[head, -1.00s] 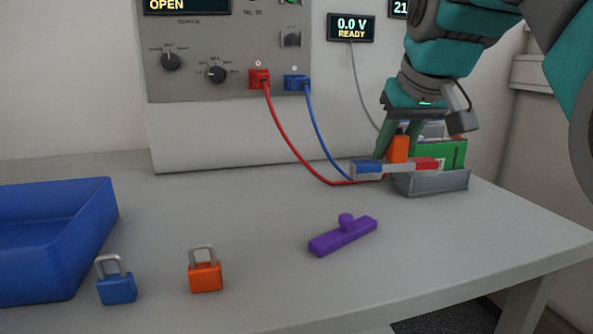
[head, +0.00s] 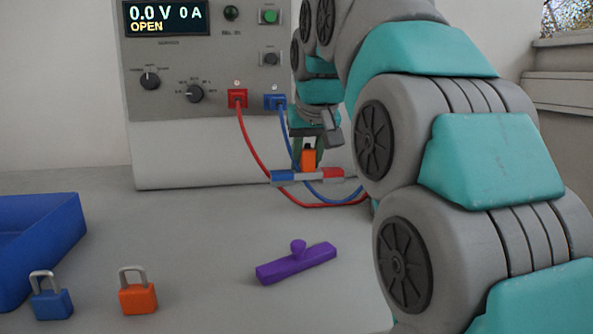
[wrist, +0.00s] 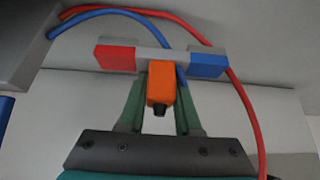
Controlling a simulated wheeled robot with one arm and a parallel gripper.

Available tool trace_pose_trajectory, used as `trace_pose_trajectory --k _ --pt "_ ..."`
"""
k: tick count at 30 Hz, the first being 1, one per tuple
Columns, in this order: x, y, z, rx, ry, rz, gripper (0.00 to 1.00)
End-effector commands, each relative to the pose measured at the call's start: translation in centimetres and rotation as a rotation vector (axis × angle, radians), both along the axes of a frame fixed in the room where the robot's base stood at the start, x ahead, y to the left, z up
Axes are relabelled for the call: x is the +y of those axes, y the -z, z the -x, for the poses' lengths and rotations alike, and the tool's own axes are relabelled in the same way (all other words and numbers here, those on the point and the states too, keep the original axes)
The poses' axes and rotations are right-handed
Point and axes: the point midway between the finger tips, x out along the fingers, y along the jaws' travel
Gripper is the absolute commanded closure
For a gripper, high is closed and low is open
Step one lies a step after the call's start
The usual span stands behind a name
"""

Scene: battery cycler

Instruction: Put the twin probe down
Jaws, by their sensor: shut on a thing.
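The twin probe has an orange handle and a grey crossbar with a blue block at one end and a red block at the other. My gripper (head: 309,160) is shut on the twin probe (head: 309,177), gripping its orange handle from above. The probe hangs before the cycler's lower front, the crossbar roughly level. In the wrist view, the green fingers of my gripper (wrist: 160,88) stand on either side of the handle of the twin probe (wrist: 160,83). Whether the probe touches the table or the cables cannot be told.
Red (head: 254,150) and blue cables run from the cycler sockets down behind the probe. A purple knobbed bar (head: 296,264), an orange padlock (head: 138,298), a blue padlock (head: 51,303) and a blue bin (head: 50,240) are on the table (head: 190,235). My arm covers the right side.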

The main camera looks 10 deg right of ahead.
Motion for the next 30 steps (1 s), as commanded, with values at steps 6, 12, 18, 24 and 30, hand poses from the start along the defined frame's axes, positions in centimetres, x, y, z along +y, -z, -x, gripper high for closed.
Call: trace_pose_trajectory --k 6,12,18,24,30 --pt "-0.8 0.4 -4.0 0.003 -0.001 0.001 1.00" --pt "-1.3 0.6 -6.5 0.000 -0.001 0.001 1.00" --pt "-1.5 0.7 -7.3 0.000 -0.002 0.001 1.00" --pt "-1.5 1.5 -7.3 0.000 -0.002 0.001 1.00" --pt "-1.5 3.2 -7.2 -0.001 -0.002 0.001 1.00"
